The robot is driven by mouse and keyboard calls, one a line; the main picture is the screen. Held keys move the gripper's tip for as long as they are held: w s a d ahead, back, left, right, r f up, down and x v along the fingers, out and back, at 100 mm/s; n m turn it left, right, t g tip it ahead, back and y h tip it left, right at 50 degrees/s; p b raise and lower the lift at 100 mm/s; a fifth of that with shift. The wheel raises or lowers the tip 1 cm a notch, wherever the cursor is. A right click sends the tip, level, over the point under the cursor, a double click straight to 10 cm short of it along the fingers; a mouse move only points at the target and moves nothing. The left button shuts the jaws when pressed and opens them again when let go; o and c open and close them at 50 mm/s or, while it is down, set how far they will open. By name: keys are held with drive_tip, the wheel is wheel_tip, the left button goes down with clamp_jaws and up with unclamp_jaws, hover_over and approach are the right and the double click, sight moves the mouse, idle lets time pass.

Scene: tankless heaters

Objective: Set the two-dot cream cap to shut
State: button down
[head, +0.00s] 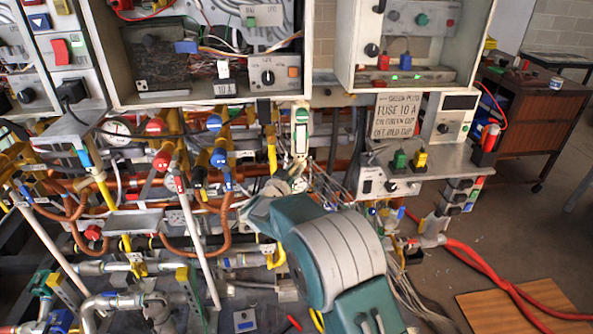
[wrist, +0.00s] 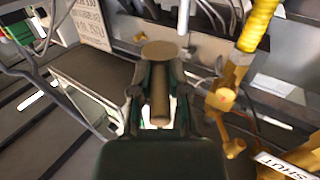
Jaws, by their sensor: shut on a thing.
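My gripper (wrist: 159,95) is shut on a tan round-topped piece (wrist: 158,49) with a stem between the two fingers. In the shade of the wrist view I see no dots on it, so I cannot tell for sure that it is the two-dot cream cap. A white tag reading SHUT (wrist: 285,166) is at the lower right of the wrist view, apart from the fingers. In the head view my gripper (head: 283,187) is among the pipes below a white and green fitting (head: 300,132), and my teal and grey arm hides much of what it holds.
A yellow pipe (wrist: 258,25) and brass valve (wrist: 222,98) stand close to the right of my fingers. A grey shelf (wrist: 92,72) is at left. In the head view, the sign (head: 396,115) and control shelf (head: 440,165) are to the right. Copper pipes crowd the left.

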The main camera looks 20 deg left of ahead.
drive_tip(key=shift+a+r+m+h, duration=0.15)
drive_tip(key=shift+a+m+h, duration=0.2)
drive_tip(key=shift+h, duration=0.25)
drive_tip(key=c, duration=0.6)
unclamp_jaws()
drive_tip(key=v, duration=1.2)
drive_tip(key=shift+a, duration=0.15)
